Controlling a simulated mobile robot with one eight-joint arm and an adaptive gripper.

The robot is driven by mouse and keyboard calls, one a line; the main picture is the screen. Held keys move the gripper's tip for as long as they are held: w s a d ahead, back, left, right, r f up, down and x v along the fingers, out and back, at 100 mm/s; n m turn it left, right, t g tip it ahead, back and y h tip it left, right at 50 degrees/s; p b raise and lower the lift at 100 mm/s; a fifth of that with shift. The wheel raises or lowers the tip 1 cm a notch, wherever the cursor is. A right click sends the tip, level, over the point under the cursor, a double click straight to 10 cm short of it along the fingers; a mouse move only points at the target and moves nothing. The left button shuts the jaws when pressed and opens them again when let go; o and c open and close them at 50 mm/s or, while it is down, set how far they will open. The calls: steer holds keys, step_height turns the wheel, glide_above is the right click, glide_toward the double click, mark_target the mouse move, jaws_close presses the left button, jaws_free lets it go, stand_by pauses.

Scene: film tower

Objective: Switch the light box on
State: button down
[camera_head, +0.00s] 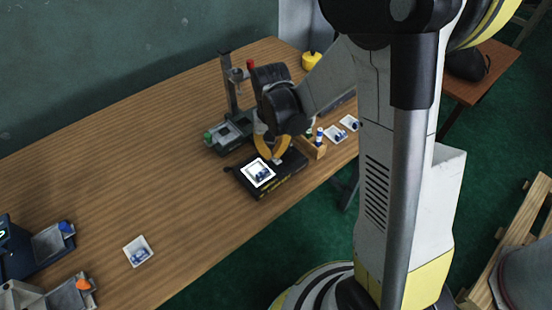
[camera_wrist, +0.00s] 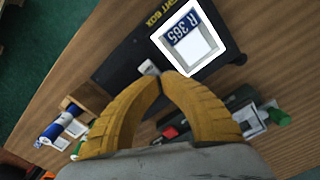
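The light box (camera_head: 286,184) is a flat black box near the table's front edge. It also shows in the wrist view (camera_wrist: 122,66), with yellow lettering. Its panel frame (camera_wrist: 216,62) is bright white and looks lit. A slide marked "R 365" (camera_wrist: 186,29) lies on the panel. A small pale switch (camera_wrist: 149,68) sits on the box beside the panel. My gripper (camera_head: 274,157) is over the box, fingers pointing down. In the wrist view its yellow fingertips (camera_wrist: 167,76) meet right beside the switch, with nothing seen between them. Whether they touch the switch I cannot tell.
A dark stand with a column (camera_head: 230,95) is behind the box. A wooden rack (camera_head: 313,149) and slides (camera_head: 335,133) lie to its right. Another slide (camera_head: 138,252) and grey trays (camera_head: 55,243) are at the left. The table's middle is clear.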

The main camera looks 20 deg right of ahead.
mark_target(279, 172)
steer(key=shift+r+p, duration=2.65)
steer(key=shift+r, duration=0.9)
steer(key=s+r+n+t, duration=0.2)
steer(key=s+r+t, duration=0.5)
steer(key=s+r, duration=0.5)
step_height(279, 172, up, 4)
steer(key=shift+s+r, duration=0.15)
steer(key=shift+s, duration=0.2)
